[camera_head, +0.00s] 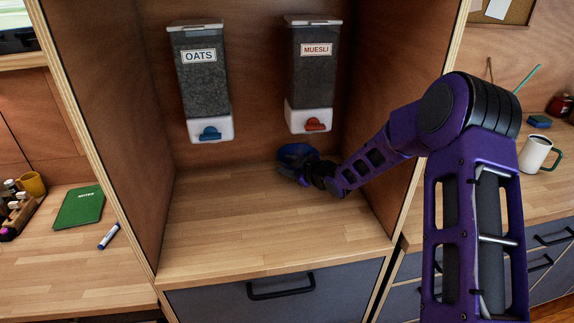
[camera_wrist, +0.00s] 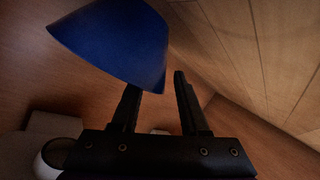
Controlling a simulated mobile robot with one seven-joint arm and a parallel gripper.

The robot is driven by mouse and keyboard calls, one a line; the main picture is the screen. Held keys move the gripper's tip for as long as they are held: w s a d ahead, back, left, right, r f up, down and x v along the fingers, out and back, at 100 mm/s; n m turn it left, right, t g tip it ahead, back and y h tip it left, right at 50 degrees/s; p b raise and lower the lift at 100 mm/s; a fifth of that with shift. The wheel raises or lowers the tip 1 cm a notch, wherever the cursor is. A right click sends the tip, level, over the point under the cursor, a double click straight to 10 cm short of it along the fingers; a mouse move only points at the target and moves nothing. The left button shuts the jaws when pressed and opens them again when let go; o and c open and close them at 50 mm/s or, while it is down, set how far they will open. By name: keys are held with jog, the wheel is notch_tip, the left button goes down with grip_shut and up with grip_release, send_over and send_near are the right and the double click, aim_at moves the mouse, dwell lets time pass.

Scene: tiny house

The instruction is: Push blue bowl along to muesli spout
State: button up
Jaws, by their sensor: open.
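The blue bowl (camera_head: 297,153) sits on the counter at the back of the alcove, below the muesli dispenser (camera_head: 311,72) and slightly left of its red spout (camera_head: 315,124). My gripper (camera_head: 290,173) is low over the counter, just in front of the bowl, and partly hides it. In the wrist view the bowl (camera_wrist: 115,40) fills the upper left, by the tip of one finger. I cannot tell whether a finger touches the bowl.
The oats dispenser (camera_head: 200,80) with a blue spout hangs to the left. The alcove counter (camera_head: 225,225) is clear in front and left. Wooden side panels bound it. A mug (camera_head: 534,153) stands outside to the right; a green notebook (camera_head: 79,207) and a marker (camera_head: 108,236) lie outside left.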

grip_shut()
jog(key=shift+s+f, duration=0.1)
dwell(1.2)
